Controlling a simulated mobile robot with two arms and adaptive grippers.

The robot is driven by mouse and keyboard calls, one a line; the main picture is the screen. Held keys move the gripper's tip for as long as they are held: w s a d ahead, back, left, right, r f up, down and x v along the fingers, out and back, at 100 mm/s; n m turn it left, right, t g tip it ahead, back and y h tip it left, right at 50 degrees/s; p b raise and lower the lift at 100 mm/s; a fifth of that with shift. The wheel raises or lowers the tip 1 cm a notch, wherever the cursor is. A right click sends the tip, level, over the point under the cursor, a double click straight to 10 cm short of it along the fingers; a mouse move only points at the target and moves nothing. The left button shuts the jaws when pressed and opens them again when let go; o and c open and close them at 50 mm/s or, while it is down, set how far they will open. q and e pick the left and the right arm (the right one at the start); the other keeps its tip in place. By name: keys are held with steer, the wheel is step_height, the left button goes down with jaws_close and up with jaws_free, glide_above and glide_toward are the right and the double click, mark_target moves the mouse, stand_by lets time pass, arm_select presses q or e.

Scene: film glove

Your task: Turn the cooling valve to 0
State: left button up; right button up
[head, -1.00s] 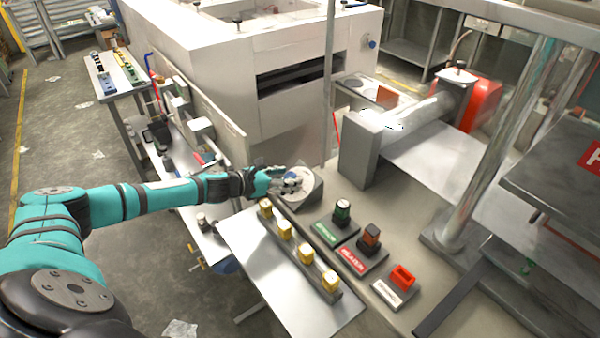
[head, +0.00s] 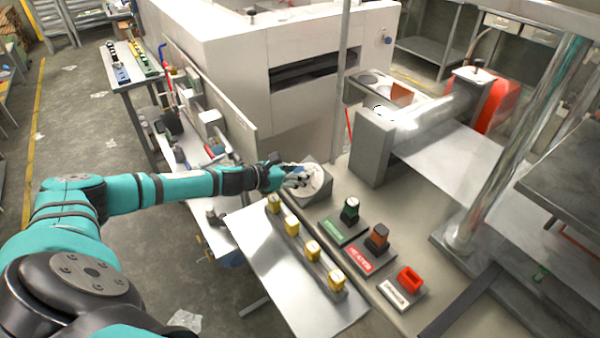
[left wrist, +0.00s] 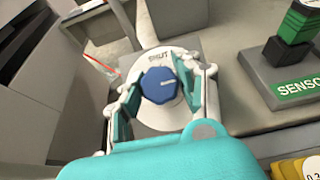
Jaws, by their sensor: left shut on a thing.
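The word "SHUT" is printed at the dial's top in the left wrist view. In the head view the dial (head: 319,184) sits on a grey block at the bench's left end. My left gripper (left wrist: 160,90) has its teal and white fingers on either side of the knob and is shut on it. In the head view my left gripper (head: 301,179) covers the knob. My right gripper is in neither view.
A green-labelled sensor switch (head: 350,210), a red-labelled heater switch (head: 378,240) and a red rocker switch (head: 409,279) stand along the bench right of the valve. Several yellow-topped blocks (head: 311,250) line a rail in front. A metal post (head: 340,90) rises behind.

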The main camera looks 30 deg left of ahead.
arm_select(q)
steer(key=shift+n, duration=0.3)
steer(key=shift+d+n+t+y+p, duration=0.1)
steer(key=shift+n+t+y+p, duration=0.25)
steer(key=shift+n+y, duration=0.55)
steer(key=shift+r+n+y+p, duration=0.2)
steer(key=shift+n+y+p, duration=0.35)
steer(key=shift+n, duration=0.55)
steer(key=n+y+p, duration=0.2)
steer(key=n+p, duration=0.1)
steer(key=n+g+y+p, duration=0.1)
steer(key=n+y+p, duration=0.1)
steer(key=n+p, duration=0.1)
steer(key=n+g+y+p, duration=0.1)
steer(key=n+y+p, duration=0.1)
steer(key=n+p, duration=0.1)
steer(key=shift+r+n+g+p, duration=0.1)
steer(key=shift+n+g+p, duration=0.2)
steer(key=shift+n, duration=0.4)
steer(key=n+g+y+p, duration=0.1)
steer(key=n+p, duration=0.1)
steer(key=n, duration=0.1)
steer(key=shift+g, duration=0.35)
steer(key=shift+a+f+n+g+p, duration=0.2)
steer(key=shift+n+g+p, duration=0.3)
steer(key=shift+n+p, duration=0.35)
steer(key=shift+n, duration=0.25)
